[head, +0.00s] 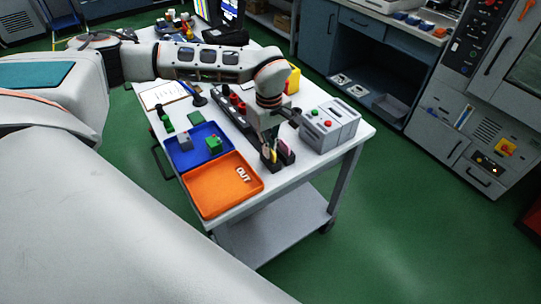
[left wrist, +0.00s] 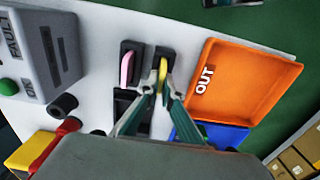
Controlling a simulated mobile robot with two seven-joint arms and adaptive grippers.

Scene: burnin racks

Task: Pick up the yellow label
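The yellow label (left wrist: 163,73) stands in a slot of a black holder (left wrist: 131,47), with a pink label (left wrist: 126,68) beside it on the left. In the head view the black holder (head: 271,164) is at the table's front right edge, with the pink label (head: 285,147) standing in it. My left gripper (left wrist: 160,80) points down at the holder, its fingertips on either side of the yellow label. Whether the tips press on the label cannot be made out. My right gripper is not in view.
An orange OUT tray (head: 216,187) lies left of the holder and a blue tray (head: 185,157) with small parts is behind it. A grey button box (head: 331,126) stands close on the right. Red and black parts sit in a dark rack (head: 228,115).

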